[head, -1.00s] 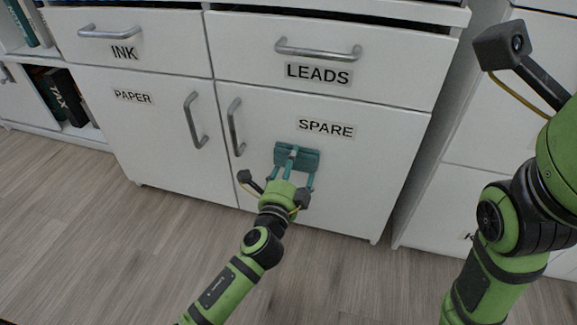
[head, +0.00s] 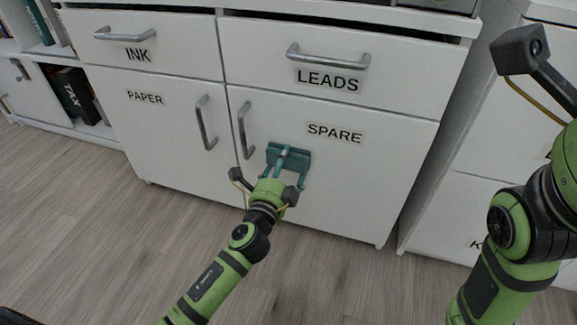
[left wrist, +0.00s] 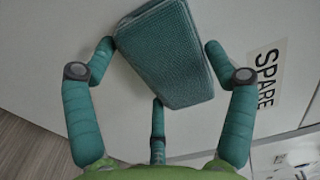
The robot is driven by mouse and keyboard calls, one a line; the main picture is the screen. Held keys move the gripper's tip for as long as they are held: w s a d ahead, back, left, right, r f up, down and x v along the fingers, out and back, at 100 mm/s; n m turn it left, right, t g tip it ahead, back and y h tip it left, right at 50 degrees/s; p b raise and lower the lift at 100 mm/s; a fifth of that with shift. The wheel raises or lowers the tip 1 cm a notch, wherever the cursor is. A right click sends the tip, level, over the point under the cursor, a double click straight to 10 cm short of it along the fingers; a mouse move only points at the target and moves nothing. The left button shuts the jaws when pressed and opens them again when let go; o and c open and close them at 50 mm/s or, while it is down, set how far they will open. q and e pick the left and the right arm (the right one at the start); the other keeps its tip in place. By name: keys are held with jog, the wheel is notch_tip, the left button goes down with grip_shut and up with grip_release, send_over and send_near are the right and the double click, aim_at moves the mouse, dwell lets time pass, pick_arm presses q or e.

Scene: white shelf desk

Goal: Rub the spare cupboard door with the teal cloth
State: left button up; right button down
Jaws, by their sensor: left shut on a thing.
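The spare cupboard door (head: 345,180) is white, shut, with a SPARE label (head: 336,133) and a vertical metal handle (head: 245,130) on its left. My left gripper (head: 285,164) is shut on the teal cloth (head: 295,157), a folded pad held at the door below and left of the label. In the left wrist view the cloth (left wrist: 165,50) sits between the green fingers, with the door (left wrist: 255,20) behind it and the label (left wrist: 266,80) to the right. The cloth looks flat against the door, though its contact face is hidden. My right gripper is not in view.
The LEADS drawer (head: 390,75) is above the door and the PAPER door (head: 165,135) is to its left, both with projecting handles. Books (head: 75,95) stand on a shelf at far left. The wooden floor (head: 100,230) in front is clear.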

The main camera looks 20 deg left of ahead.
pick_arm(q)
jog(key=shift+s+p, duration=0.3)
jog(key=shift+s, duration=2.6)
jog(key=shift+s+a, duration=0.1)
jog(key=shift+s, duration=1.4)
